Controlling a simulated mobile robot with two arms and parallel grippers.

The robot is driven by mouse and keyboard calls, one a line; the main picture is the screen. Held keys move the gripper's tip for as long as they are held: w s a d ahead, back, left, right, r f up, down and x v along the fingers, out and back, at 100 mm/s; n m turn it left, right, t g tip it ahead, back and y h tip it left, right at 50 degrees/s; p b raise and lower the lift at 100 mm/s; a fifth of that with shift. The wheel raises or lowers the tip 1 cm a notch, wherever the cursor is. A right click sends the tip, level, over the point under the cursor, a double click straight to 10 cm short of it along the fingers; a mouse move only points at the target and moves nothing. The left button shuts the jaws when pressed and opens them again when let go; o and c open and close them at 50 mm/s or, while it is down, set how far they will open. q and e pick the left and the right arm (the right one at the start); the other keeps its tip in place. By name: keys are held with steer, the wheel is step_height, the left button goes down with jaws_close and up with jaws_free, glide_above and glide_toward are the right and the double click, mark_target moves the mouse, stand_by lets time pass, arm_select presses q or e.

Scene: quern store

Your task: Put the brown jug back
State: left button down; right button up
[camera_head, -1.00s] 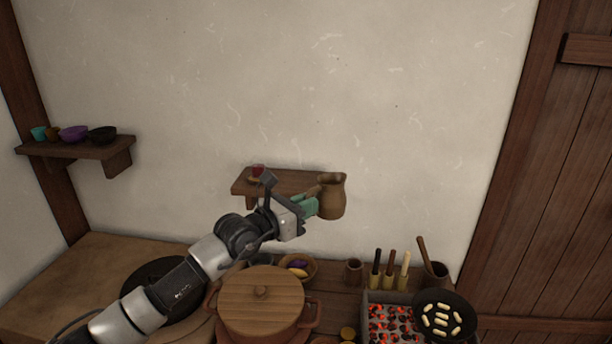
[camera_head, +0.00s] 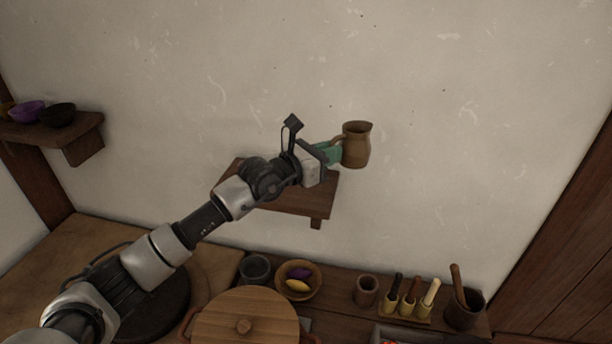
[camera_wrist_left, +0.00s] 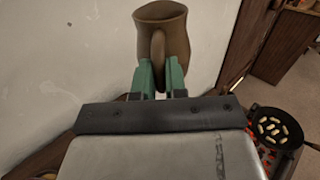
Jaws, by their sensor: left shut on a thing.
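The brown jug (camera_head: 357,146) is upright in the air, just beyond the right end of the small wall shelf (camera_head: 312,199) and above its level in the head view. My left gripper (camera_head: 335,151) has its green fingers closed on the jug's handle, on the jug's left side. In the left wrist view the jug (camera_wrist_left: 174,30) stands ahead of the green fingers (camera_wrist_left: 160,77), with its handle between them. My left arm hides much of the shelf. My right gripper does not show.
Below are a lidded pot (camera_head: 270,318), a bowl with vegetables (camera_head: 314,282), a small brown cup (camera_head: 366,290), upright handled tools (camera_head: 409,300) and a mortar (camera_head: 466,308). A second shelf (camera_head: 62,133) with bowls hangs at left. The wall above the jug is bare.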

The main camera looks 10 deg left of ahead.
arm_select(q)
steer(key=w+a+f+b, duration=0.1)
steer(key=a+f+b, duration=0.1)
steer(key=a, duration=0.1)
steer(key=a+f+b, duration=0.2)
steer(key=a, duration=0.2)
steer(key=w+a+f+b, duration=0.1)
steer(key=a+f+b, duration=0.2)
steer(key=a, duration=0.1)
steer(key=shift+w+a, duration=0.2)
steer(key=shift+w, duration=0.15)
steer(key=shift+f, duration=1.95)
steer(key=shift+f, duration=0.2)
steer(key=c, duration=1.2)
jaws_free()
steer(key=shift+o, duration=0.2)
